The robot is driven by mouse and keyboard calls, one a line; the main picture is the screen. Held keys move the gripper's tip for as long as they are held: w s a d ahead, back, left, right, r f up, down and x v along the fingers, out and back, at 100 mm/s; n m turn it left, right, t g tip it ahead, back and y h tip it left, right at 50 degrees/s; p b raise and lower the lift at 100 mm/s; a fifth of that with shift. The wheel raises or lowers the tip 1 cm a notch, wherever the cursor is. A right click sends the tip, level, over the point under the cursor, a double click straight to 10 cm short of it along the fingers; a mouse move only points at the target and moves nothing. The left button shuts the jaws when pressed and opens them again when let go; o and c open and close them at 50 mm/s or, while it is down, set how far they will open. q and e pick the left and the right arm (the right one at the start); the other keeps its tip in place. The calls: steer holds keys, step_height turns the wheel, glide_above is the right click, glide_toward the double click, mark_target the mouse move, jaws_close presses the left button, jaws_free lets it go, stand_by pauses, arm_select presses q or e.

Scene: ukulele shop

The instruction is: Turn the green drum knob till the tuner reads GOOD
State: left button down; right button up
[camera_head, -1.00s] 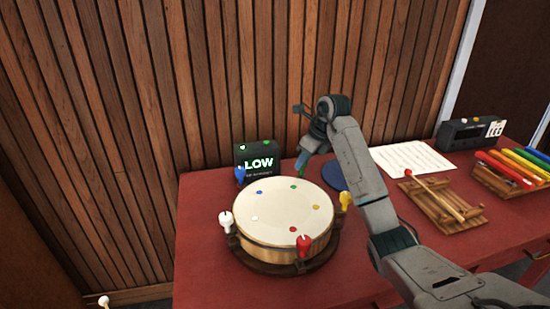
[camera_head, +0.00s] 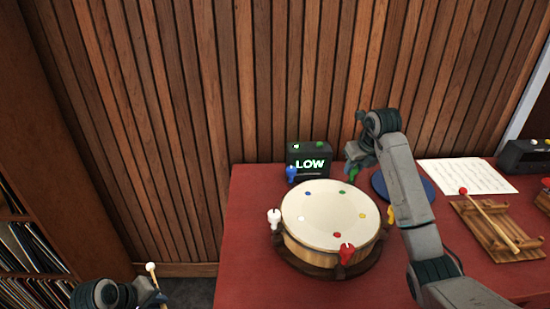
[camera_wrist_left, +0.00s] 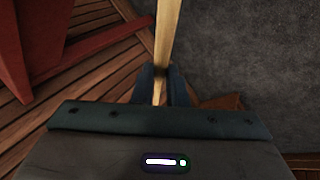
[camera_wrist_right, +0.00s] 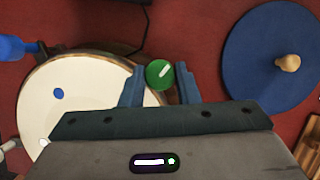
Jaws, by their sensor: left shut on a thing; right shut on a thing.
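The drum (camera_head: 325,215) stands on the red table with several coloured knobs around its rim. The green knob (camera_wrist_right: 160,73) is at its back right, with a white line on top tilted up to the right. My right gripper (camera_wrist_right: 160,85) is shut on the green knob; in the head view the knob (camera_head: 352,174) shows just below the gripper. The tuner (camera_head: 309,160) behind the drum reads LOW in green. My left gripper (camera_wrist_left: 162,85) is shut on a wooden stick (camera_wrist_left: 168,35), held off the table; its pale round tip (camera_head: 150,267) shows at lower left in the head view.
A blue disc (camera_wrist_right: 275,62) with a wooden knob lies right of the green knob. Sheet music (camera_head: 466,176) and a wooden rack (camera_head: 492,228) with a red-tipped mallet lie at right.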

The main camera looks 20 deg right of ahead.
stand_by(0.3)
steer(key=o, duration=1)
steer(key=shift+c, duration=0.2)
steer(key=shift+r, duration=0.1)
steer(key=p+v, duration=0.5)
steer(key=v, duration=0.7)
steer(key=shift+p, duration=0.3)
